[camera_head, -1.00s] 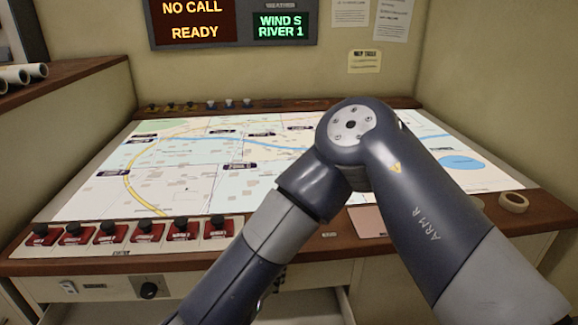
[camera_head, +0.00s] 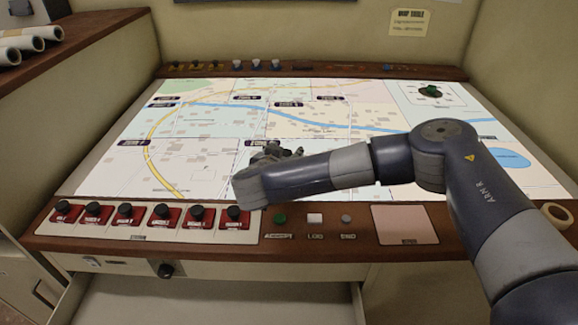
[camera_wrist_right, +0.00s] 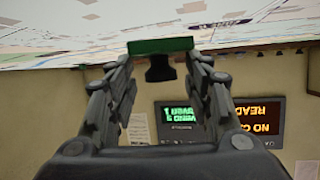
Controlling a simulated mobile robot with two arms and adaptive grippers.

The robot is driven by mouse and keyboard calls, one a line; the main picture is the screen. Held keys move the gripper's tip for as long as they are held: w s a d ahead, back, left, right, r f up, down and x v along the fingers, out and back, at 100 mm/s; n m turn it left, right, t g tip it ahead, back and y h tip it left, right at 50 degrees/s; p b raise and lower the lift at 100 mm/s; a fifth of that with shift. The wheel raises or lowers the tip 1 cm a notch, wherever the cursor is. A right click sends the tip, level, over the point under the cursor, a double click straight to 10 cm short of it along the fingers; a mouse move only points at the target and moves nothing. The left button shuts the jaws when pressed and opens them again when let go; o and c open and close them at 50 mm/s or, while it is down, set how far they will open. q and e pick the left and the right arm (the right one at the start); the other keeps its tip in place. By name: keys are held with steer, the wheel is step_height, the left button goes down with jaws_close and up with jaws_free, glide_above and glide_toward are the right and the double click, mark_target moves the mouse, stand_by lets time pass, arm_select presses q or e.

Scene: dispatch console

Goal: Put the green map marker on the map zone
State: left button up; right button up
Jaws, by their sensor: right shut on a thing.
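The green map marker (camera_wrist_right: 160,45) shows in the right wrist view as a flat green piece with a dark knob. My right gripper (camera_wrist_right: 163,68) is shut on its knob. In the head view, my right gripper (camera_head: 277,153) is over the lower middle of the map (camera_head: 230,180), partly hidden by its own wrist; I cannot make out the marker there. The map is a lit, pale surface with several dark zone labels, one of them just behind the gripper. Which one is the task's zone is unclear. My left gripper is not in view.
Several red pieces with black knobs (camera_head: 163,217) stand along the front left edge. A green button (camera_head: 280,219) and a pink pad (camera_head: 404,225) are to their right. Small knobbed pieces (camera_head: 254,65) line the back ledge. A tape roll (camera_head: 556,215) lies far right.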

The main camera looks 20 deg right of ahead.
step_height(320, 180, down, 4)
steer(key=shift+f, duration=0.2)
steer(key=shift+f, duration=0.2)
steer(key=o, duration=1.1)
steer(key=shift+r, duration=0.1)
